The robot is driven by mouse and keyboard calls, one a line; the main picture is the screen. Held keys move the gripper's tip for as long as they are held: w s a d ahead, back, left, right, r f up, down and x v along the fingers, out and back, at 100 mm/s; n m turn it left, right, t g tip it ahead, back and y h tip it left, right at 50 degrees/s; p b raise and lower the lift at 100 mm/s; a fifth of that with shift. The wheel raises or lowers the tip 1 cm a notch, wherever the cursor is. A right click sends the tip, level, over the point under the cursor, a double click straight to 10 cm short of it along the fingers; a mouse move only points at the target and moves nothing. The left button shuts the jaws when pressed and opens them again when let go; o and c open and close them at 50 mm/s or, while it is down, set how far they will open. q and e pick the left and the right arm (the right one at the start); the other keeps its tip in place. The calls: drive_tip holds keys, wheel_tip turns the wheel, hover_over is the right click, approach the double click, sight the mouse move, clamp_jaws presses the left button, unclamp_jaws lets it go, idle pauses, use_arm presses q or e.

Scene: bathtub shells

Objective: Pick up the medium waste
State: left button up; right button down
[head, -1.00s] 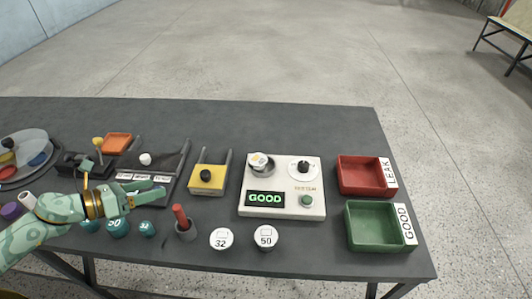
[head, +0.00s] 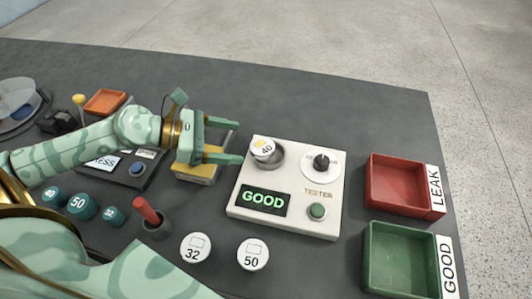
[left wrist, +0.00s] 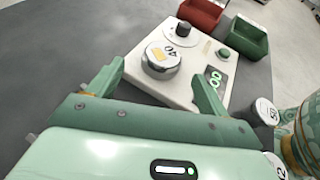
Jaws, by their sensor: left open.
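The medium waste (head: 263,149), a white round cap marked 40, sits in the round metal socket (head: 274,160) of the white tester (head: 240,210). It looks tilted in the head view. In the left wrist view the waste (left wrist: 160,58) lies ahead, between the two fingers. My left gripper (head: 239,140) is open and empty, just left of the waste, its fingers pointing right toward it. The left wrist view shows the gripper (left wrist: 163,74) with fingers apart and not touching the waste. The tester's screen (head: 263,198) reads GOOD in green. My right gripper is not in view.
White caps marked 32 (head: 195,249) and 50 (head: 253,255) lie in front. A red LEAK tray (head: 400,207) and a green GOOD tray (head: 400,290) stand right. A yellow block (head: 196,172) is under my gripper. A red-handled tool (head: 146,211) stands left of the caps.

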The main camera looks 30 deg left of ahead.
sight(260, 146)
use_arm(q)
drive_tip(key=shift+x, duration=0.8)
drive_tip(key=b+x, duration=0.1)
drive_tip(key=x, duration=0.4)
drive_tip(key=shift+d+b, duration=0.25)
drive_tip(key=shift+b, duration=0.05)
drive_tip(key=shift+r, duration=0.1)
drive_tip(key=c, duration=1.2)
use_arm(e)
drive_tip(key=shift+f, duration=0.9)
